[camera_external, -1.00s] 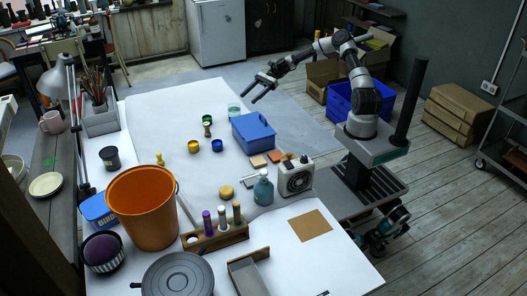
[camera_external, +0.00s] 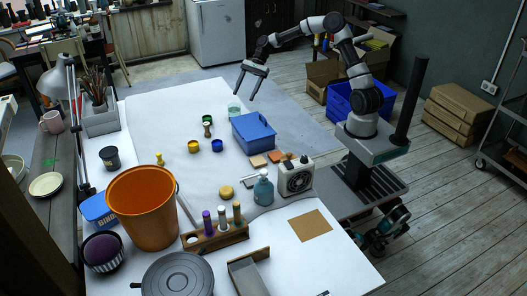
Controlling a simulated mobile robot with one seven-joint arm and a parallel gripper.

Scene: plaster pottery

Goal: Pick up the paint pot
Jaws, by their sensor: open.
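Three small paint pots stand on the white table (camera_external: 175,110): a yellow one (camera_external: 194,147), a blue one (camera_external: 217,146) and a green one (camera_external: 207,120) behind them. I cannot tell which one the task means. My gripper (camera_external: 245,97) is open and empty, its fingers pointing down. In the picture it appears above and right of the pots, just above a clear glass jar (camera_external: 234,110). Its exact height over the table is hard to judge.
A small wooden-coloured piece (camera_external: 207,131) stands between the pots. A large orange bucket (camera_external: 143,207) and a yellow figure-like piece (camera_external: 160,159) are nearer the camera. The table's far left part is clear.

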